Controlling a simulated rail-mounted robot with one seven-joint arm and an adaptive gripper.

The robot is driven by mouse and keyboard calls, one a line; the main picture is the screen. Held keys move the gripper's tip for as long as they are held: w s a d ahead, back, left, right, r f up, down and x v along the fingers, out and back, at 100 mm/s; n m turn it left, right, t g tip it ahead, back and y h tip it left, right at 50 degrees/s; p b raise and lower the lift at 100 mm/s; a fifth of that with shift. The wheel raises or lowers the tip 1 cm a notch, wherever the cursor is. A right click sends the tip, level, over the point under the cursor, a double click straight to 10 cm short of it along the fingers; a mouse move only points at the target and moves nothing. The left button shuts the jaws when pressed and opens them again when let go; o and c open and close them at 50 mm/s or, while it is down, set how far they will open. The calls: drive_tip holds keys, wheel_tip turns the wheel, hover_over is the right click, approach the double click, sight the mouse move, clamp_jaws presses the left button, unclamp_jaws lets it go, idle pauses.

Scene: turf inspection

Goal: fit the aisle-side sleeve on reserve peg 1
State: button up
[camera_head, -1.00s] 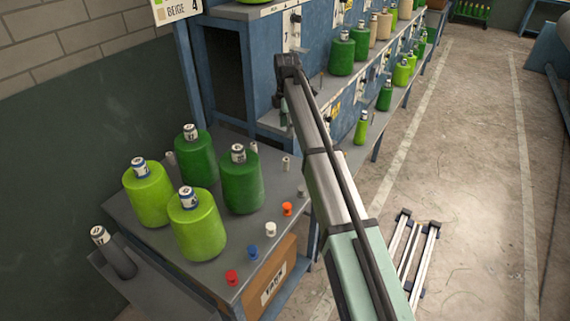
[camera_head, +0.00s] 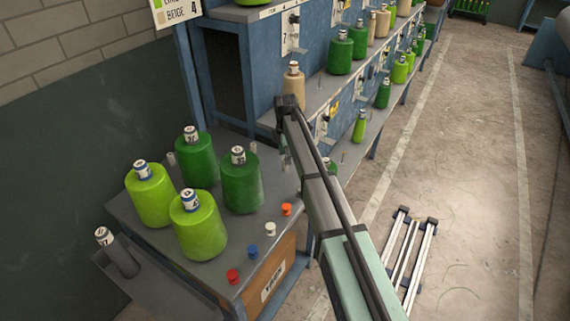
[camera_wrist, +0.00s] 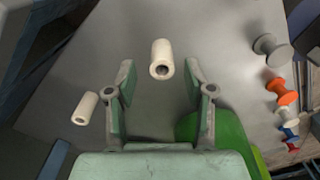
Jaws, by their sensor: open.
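In the wrist view a pale hollow sleeve (camera_wrist: 160,58) stands between the fingertips of my gripper (camera_wrist: 160,72), its open top facing the camera; it looks like the aisle-side one. The fingers are apart, and I see no contact with it. A second pale sleeve (camera_wrist: 83,108) stands to the left, outside the fingers. In the head view my gripper (camera_head: 286,150) is over the back right of the grey table (camera_head: 150,232), mostly behind my arm. I cannot tell which rack peg is reserve peg 1.
Green cones (camera_head: 200,225) crowd the table's middle. Orange (camera_head: 286,209), white (camera_head: 270,229), blue (camera_head: 253,252) and red (camera_head: 232,276) plugs line its front edge. A blue rack (camera_head: 225,65) with cones, including a beige cone (camera_head: 293,85), stands behind. The aisle floor (camera_head: 450,190) is mostly clear.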

drive_tip(key=shift+f+p, duration=0.4)
drive_tip(key=shift+f, duration=1.35)
drive_tip(key=shift+a, duration=0.1)
drive_tip(key=c, duration=1)
drive_tip(key=shift+o, duration=0.2)
drive_tip(key=shift+r, duration=0.1)
